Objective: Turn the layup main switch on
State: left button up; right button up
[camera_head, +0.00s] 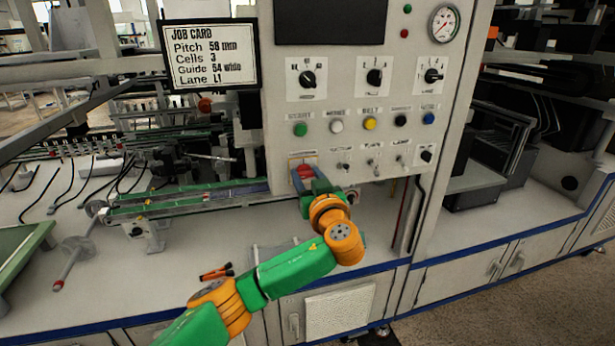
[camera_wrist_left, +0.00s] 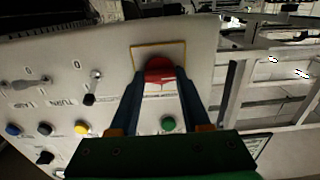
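The main switch is a red rotary knob (camera_head: 305,172) on a yellow-edged plate at the lower left of the light grey control panel (camera_head: 345,115). My left gripper (camera_head: 306,183) reaches up to it from below. In the left wrist view, the red knob (camera_wrist_left: 159,70) sits between the tips of the two blue fingers (camera_wrist_left: 161,82). The tips lie against both sides of it and no gap shows there, so the gripper looks shut on the knob. The fingers hide part of the knob, and its pointer position cannot be read. My right gripper is not in view.
The panel also carries black rotary selectors (camera_head: 307,79), coloured push buttons (camera_head: 370,123), small toggles (camera_head: 374,165) and a gauge (camera_head: 444,23). A job card (camera_head: 210,55) hangs at its left. Green rails (camera_head: 185,197) lie left of the knob. Orange-and-black tools (camera_head: 216,272) lie on the bench below.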

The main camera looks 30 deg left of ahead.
pick_arm(q)
jog(key=shift+f+m, duration=0.1)
jog(key=shift+m, duration=0.2)
grip_shut()
jog(key=shift+m, duration=1.3)
jog(key=m+p, duration=0.2)
jog(key=m, duration=0.2)
jog(key=shift+d+m, duration=0.1)
jog(key=shift+m, duration=0.2)
jog(key=m+p, duration=0.3)
jog(key=m, duration=0.3)
jog(key=shift+w+p, duration=0.1)
jog(key=shift+p, duration=0.25)
jog(key=m+p, duration=0.1)
jog(key=m, duration=0.2)
jog(key=shift+f+p, duration=0.1)
jog(key=shift+p, duration=0.25)
jog(key=shift+f+m+p, duration=0.1)
jog(key=shift+m+p, duration=0.2)
jog(key=shift+m, duration=0.3)
jog(key=shift+f, duration=0.1)
